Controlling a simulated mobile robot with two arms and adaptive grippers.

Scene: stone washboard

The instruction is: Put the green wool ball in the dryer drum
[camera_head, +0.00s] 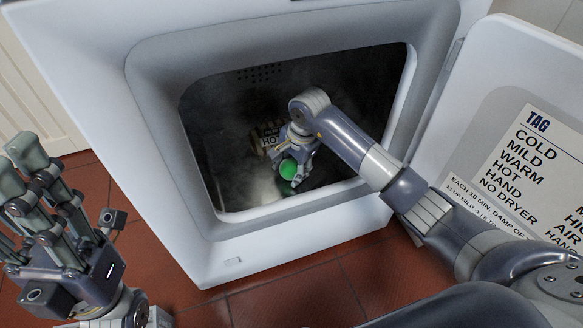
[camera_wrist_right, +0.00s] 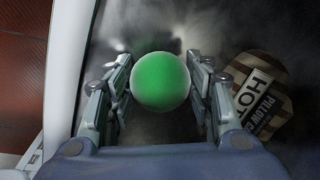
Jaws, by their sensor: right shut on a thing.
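The green wool ball (camera_head: 288,169) is inside the dark dryer drum (camera_head: 225,110), near its lower front part. My right gripper (camera_head: 293,172) reaches in through the dryer's opening and is shut on the ball. In the right wrist view the ball (camera_wrist_right: 160,82) sits between the two fingers of the gripper (camera_wrist_right: 160,90), with the drum's grey inside behind it. Whether the ball touches the drum floor cannot be told. My left gripper (camera_head: 35,185) is outside at the left, its fingers pointing up, with nothing seen between them.
A striped brown pillow with a HOT label (camera_wrist_right: 262,100) lies in the drum beside the ball. The dryer's white door (camera_head: 480,110) stands open at right with a text tag (camera_head: 530,165). The drum opening's pale rim (camera_head: 160,110) surrounds my right arm. Red tiles (camera_head: 330,290) lie below.

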